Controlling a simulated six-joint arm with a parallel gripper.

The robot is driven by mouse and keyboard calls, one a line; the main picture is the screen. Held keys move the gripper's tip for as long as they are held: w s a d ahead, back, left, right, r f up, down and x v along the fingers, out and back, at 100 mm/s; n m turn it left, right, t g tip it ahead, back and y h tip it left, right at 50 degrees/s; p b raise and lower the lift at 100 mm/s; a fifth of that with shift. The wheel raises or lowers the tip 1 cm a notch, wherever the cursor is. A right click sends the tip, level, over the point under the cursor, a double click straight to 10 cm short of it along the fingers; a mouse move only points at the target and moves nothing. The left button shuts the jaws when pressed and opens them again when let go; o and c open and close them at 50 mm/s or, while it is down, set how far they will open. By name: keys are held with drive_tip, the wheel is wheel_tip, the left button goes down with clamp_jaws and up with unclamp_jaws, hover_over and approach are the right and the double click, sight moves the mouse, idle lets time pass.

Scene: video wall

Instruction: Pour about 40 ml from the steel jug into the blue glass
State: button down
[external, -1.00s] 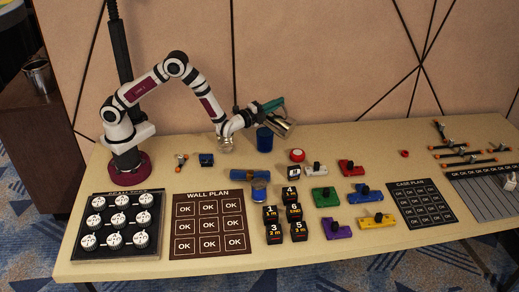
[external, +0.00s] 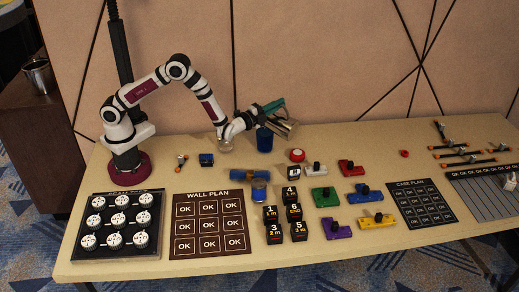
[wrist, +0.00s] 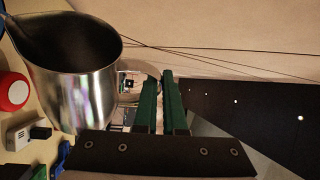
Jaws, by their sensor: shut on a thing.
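The steel jug (external: 283,128) is held up by my gripper (external: 272,106) above the table, close to the blue glass. It looks tilted in the external view. In the wrist view the jug (wrist: 72,90) is large at the left, its mouth showing a dark inside. The green fingers (wrist: 161,105) are shut, apparently on its handle, which is mostly hidden. The blue glass (external: 264,143) stands upright on the table just below the jug, its top partly covered. I cannot see a stream or the liquid level, and I cannot make out the glass in the wrist view.
A clear glass vessel (external: 226,145) stands left of the blue glass, below my wrist. A red button (external: 297,155) is to the right. The wall is close behind.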

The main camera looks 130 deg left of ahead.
sight(290, 122)
drive_tip(key=shift+w+r, duration=0.1)
drive_tip(key=shift+w, duration=0.4)
drive_tip(key=shift+s+r+n, duration=0.15)
drive_tip(key=shift+s+n, duration=0.15)
drive_tip(key=shift+n, duration=0.3)
idle(1.1)
drive_tip(key=w+m+h, duration=0.1)
drive_tip(key=w+m, duration=0.2)
drive_tip(key=shift+w+r+m, duration=0.1)
drive_tip(key=shift+w+m, duration=0.05)
drive_tip(key=shift+m, duration=0.15)
drive_tip(key=shift+w+d+f+m+h, duration=0.1)
drive_tip(key=shift+w+f+m+h, duration=0.2)
drive_tip(key=shift+w+f+m, duration=0.35)
drive_tip(key=shift+w+r+m+h, duration=0.15)
drive_tip(key=shift+w+m+h, duration=0.2)
drive_tip(key=shift+m, duration=0.3)
